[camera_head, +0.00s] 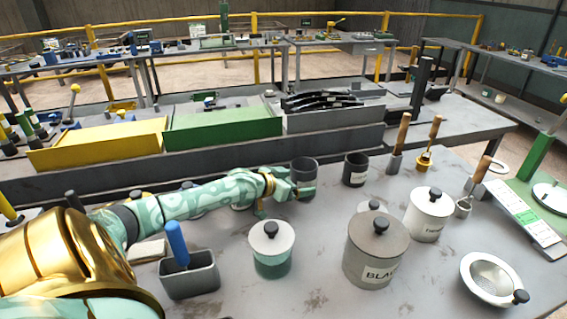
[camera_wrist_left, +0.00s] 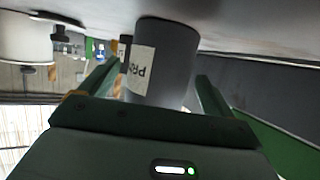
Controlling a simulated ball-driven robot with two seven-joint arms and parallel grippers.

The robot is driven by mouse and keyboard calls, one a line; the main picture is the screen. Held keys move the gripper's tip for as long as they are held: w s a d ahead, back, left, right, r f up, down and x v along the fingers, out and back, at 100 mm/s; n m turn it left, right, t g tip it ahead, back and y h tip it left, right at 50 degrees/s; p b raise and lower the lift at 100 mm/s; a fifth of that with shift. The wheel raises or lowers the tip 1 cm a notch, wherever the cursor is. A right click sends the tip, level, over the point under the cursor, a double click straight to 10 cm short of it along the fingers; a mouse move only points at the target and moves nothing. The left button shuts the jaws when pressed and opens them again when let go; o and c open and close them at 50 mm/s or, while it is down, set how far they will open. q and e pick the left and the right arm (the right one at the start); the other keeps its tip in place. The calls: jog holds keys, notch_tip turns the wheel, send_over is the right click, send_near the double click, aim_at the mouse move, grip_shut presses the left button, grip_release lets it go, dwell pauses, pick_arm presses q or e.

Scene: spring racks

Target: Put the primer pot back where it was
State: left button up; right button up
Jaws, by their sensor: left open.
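The primer pot (camera_head: 305,168) is a dark grey cylinder near the back edge of the workbench. In the left wrist view the primer pot (camera_wrist_left: 168,60) shows a white label, partly readable as "PR", and appears upside down with the picture. Its end seems to meet the bench top. My left gripper (camera_head: 291,187) reaches in from the left at the pot. In the wrist view my left gripper's fingers (camera_wrist_left: 157,88) are open, one on each side of the pot. Whether either finger touches it I cannot tell. My right gripper is not in view.
A second dark pot (camera_head: 356,169) stands just right of the primer pot. Lidded pots, teal-and-white (camera_head: 272,248), large grey (camera_head: 376,250) and white (camera_head: 429,214), stand nearer. A grey holder (camera_head: 190,276) is at front left. Yellow (camera_head: 95,146) and green (camera_head: 222,134) bins lie behind.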

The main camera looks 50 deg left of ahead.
pick_arm(q)
jog(key=d+p+v, duration=0.1)
jog(key=p+v, duration=0.4)
jog(key=v, duration=0.6)
jog(key=shift+a+r+p, duration=0.15)
jog(key=shift+a+p, duration=0.25)
jog(key=shift+a, duration=0.05)
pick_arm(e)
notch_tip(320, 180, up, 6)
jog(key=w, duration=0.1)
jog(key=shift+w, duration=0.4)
